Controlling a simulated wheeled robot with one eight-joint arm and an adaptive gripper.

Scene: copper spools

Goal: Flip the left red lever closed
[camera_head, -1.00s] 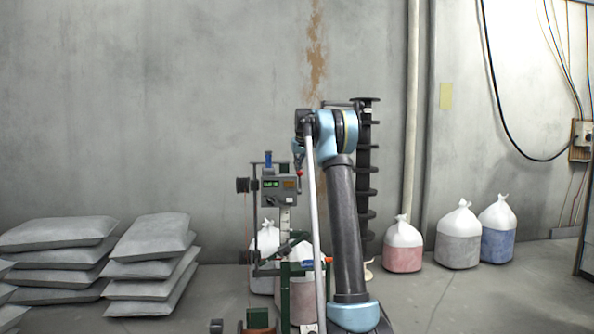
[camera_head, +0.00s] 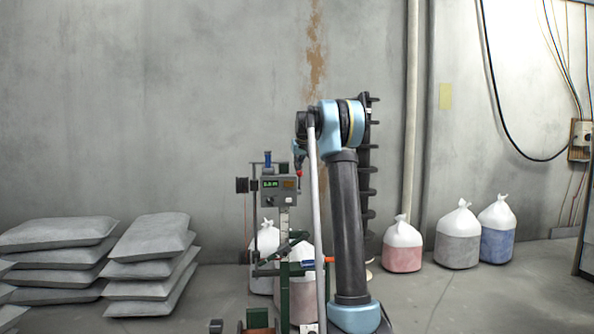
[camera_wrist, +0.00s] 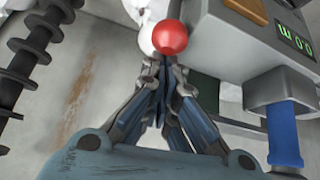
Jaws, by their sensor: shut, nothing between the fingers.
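A red ball knob (camera_wrist: 170,37) shows just past the fingertips of my gripper (camera_wrist: 162,72) in the wrist view. My fingers are together with nothing between them. Whether they touch the knob I cannot tell. In the head view the small red knob (camera_head: 299,173) is at the right side of a grey control box (camera_head: 278,190). My gripper (camera_head: 299,160) is just above it, partly hidden by my arm. The lever's shaft is not clearly visible, nor which way it is flipped.
The grey box (camera_wrist: 235,45) has a lit green display and stands close to the right of my fingers, with a blue cylinder (camera_wrist: 284,135) beside it. A dark ribbed column (camera_wrist: 22,65) is at the left. Grey sacks (camera_head: 150,265) and tied bags (camera_head: 458,240) stand farther off.

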